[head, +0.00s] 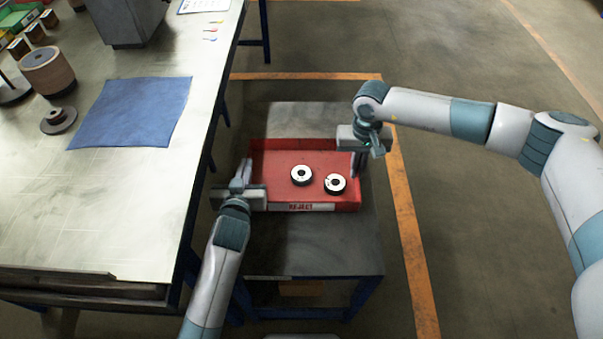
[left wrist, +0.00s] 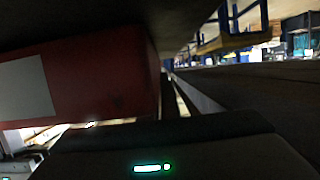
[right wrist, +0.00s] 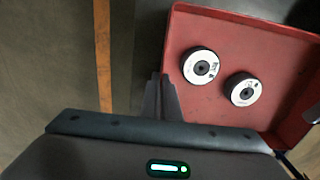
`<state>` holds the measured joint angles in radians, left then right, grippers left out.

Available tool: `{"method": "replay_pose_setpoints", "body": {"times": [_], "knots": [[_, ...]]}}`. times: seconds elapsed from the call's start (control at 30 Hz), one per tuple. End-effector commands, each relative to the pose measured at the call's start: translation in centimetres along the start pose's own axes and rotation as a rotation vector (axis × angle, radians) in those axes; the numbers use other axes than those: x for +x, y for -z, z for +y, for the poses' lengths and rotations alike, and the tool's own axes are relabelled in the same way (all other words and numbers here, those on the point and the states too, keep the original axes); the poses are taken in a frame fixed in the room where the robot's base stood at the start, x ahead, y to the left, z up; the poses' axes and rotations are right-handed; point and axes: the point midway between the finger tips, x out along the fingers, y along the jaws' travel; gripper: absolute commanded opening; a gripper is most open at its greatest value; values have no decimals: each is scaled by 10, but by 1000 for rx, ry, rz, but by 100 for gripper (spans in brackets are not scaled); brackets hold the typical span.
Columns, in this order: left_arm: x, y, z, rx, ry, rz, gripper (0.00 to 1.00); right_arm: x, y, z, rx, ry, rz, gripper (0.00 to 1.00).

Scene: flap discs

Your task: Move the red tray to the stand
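The red tray (head: 316,158), with a white REJECT label on its front, sits on a low dark-topped stand with blue legs (head: 345,240). Two flap discs lie in it, one (head: 302,175) left of the other (head: 335,184). My left gripper (head: 242,172) is at the tray's left side near the front corner; its fingers are close together, but their hold is unclear. The left wrist view shows the tray's wall (left wrist: 110,85) close by. My right gripper (head: 358,163) points down at the right wall; in the right wrist view its fingers (right wrist: 160,90) close about the tray's edge.
The long workbench (head: 110,215) on the left holds a blue mat (head: 133,112), a spool-like stack (head: 47,72), a small dark disc part (head: 58,120) and a grey machine (head: 125,20). Orange lines mark the floor. Open floor lies right of the stand.

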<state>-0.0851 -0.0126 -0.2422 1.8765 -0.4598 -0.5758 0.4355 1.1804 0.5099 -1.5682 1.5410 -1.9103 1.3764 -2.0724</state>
Motion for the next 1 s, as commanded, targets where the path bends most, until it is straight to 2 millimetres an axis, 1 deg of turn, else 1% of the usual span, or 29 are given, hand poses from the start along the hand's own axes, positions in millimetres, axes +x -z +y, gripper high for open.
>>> {"method": "replay_pose_setpoints", "body": {"times": [0.17,0.2,0.23,0.27,0.67,0.77,0.87,1.0], "knots": [[3,-7,-1,-1,1,3,0,8,-1,-2,-1,3,-2,0],[2,-7,-1,-1,2,-1,10,7,-1,-1,-1,2,-3,9],[2,-6,-1,-1,2,-1,17,7,-1,-1,-1,2,-3,17],[2,-6,-1,-1,2,-1,21,7,-1,-1,-1,2,-3,21],[-1,-7,0,0,0,-1,21,7,0,0,0,0,-1,21],[-7,-8,0,-1,0,-2,21,7,0,0,0,0,0,21],[-17,-7,0,-2,0,-1,21,7,0,0,0,0,0,21],[-38,-8,0,-2,0,-2,21,7,0,0,0,0,0,21]]}}
